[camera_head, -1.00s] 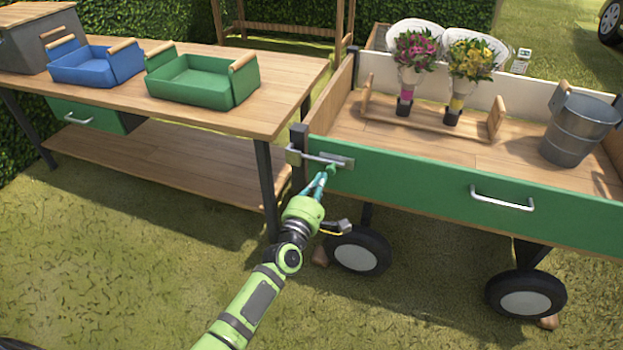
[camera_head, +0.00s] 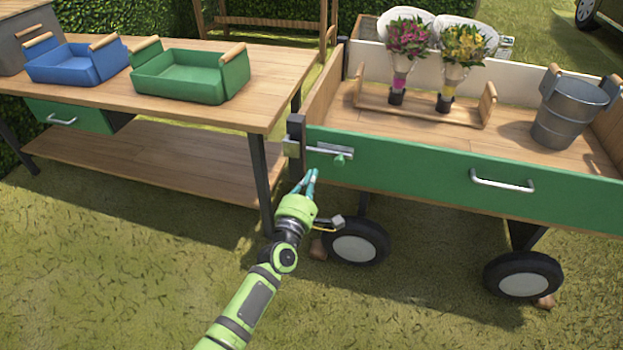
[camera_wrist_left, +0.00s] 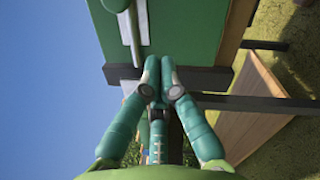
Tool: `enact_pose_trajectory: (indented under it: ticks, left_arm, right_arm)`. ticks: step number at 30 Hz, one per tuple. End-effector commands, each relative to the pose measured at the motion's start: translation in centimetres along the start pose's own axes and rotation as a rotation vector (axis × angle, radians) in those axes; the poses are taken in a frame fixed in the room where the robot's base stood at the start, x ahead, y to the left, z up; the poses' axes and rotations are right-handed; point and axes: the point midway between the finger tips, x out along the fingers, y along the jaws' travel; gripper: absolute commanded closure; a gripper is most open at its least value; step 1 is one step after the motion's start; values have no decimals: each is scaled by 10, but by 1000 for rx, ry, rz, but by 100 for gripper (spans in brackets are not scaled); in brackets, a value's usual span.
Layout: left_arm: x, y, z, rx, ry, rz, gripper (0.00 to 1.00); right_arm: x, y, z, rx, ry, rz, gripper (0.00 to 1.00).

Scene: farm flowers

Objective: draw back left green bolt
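The left bolt (camera_head: 330,150) is a metal slide bolt at the left end of the cart's green drop side (camera_head: 420,176). Its green knob (camera_head: 340,160) sits toward the right part of the bolt plate. A metal keeper (camera_head: 290,146) is on the corner post. I cannot tell whether the rod's tip is clear of it. My left gripper (camera_head: 311,174) is below and left of the knob, apart from it and empty. In the left wrist view its fingertips (camera_wrist_left: 160,63) are together, with the bolt (camera_wrist_left: 136,30) and knob (camera_wrist_left: 115,4) beyond. My right gripper is not in view.
The cart bed holds a rack (camera_head: 425,112) with two bouquets and a metal bucket (camera_head: 565,115). A handle (camera_head: 502,183) is on the drop side. A wooden table (camera_head: 265,105) with a blue tray (camera_head: 75,68) and green tray (camera_head: 190,82) stands left. Grass in front is open.

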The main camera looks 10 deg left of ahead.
Motion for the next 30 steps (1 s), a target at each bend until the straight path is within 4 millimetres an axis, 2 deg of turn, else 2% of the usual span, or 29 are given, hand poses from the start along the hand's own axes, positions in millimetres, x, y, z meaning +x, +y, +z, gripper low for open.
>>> enact_pose_trajectory:
  ticks: [1,4,9,13,18,30]
  left_arm:
    - [-13,0,0,0,2,-6,100]
    - [-32,0,0,1,2,-8,100]
    - [-68,0,0,0,1,-7,100]
    - [-86,0,0,0,2,-5,100]
    - [-96,0,0,-1,1,-4,100]
    - [-97,0,0,-1,1,-3,100]
  right_arm:
    - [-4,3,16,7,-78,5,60]
    - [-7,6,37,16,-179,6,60]
    - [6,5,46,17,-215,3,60]
    - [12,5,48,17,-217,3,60]
    - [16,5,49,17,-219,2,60]
    - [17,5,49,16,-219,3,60]
